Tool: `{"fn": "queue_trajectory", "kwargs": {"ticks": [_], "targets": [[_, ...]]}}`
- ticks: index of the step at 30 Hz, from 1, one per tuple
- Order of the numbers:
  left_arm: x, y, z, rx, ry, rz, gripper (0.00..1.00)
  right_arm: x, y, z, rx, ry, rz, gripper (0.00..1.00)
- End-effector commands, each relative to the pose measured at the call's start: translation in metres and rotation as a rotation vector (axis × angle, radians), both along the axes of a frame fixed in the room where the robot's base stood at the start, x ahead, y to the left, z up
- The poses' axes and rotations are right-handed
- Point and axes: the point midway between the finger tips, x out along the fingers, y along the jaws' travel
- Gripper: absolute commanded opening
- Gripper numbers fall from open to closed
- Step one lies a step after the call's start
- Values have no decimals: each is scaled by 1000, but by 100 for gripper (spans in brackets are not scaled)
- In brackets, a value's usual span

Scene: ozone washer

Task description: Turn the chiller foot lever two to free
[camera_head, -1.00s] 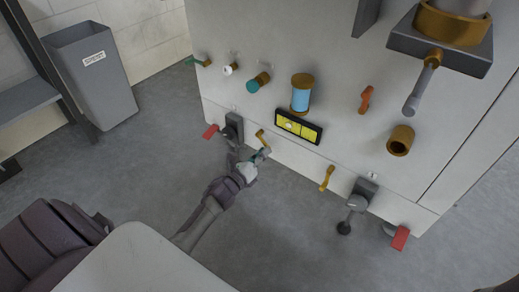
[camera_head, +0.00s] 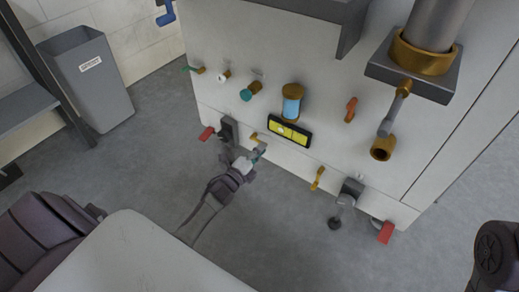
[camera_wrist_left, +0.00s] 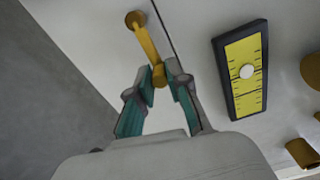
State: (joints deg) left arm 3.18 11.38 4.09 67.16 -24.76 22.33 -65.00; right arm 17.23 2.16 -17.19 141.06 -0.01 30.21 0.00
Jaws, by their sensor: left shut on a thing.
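The chiller is the large white cabinet (camera_head: 330,90). A small yellow lever (camera_wrist_left: 148,40) hangs from a round yellow pivot on its lower front; its top also shows in the head view (camera_head: 254,138). My left gripper (camera_wrist_left: 160,82) is shut on the lower end of this lever, with a teal-padded finger on each side; in the head view it (camera_head: 254,156) reaches the cabinet's lower edge. A second yellow lever (camera_head: 318,179) hangs farther right, untouched. I cannot tell from a label which lever is number two. My right gripper is not in view.
Red tabs (camera_head: 206,133) and (camera_head: 386,232) stick out beside the grey feet (camera_head: 228,130) and (camera_head: 350,190). A yellow gauge (camera_head: 289,132) sits right of the held lever. A grey bin (camera_head: 88,80) stands at the left. The floor before the cabinet is open.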

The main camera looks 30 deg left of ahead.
Motion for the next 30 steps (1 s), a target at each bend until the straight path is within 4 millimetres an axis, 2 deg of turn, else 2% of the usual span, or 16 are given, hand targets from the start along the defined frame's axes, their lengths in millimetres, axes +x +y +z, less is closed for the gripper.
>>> {"fn": "queue_trajectory", "kwargs": {"ticks": [16,17,21,30], "targets": [[0,1,1,-23,3,1,0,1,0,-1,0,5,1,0],[0,1,1,-23,3,1,22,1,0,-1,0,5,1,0],[0,1,1,-22,3,1,42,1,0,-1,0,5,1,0],[-2,1,1,-22,3,0,42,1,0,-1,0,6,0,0]]}}
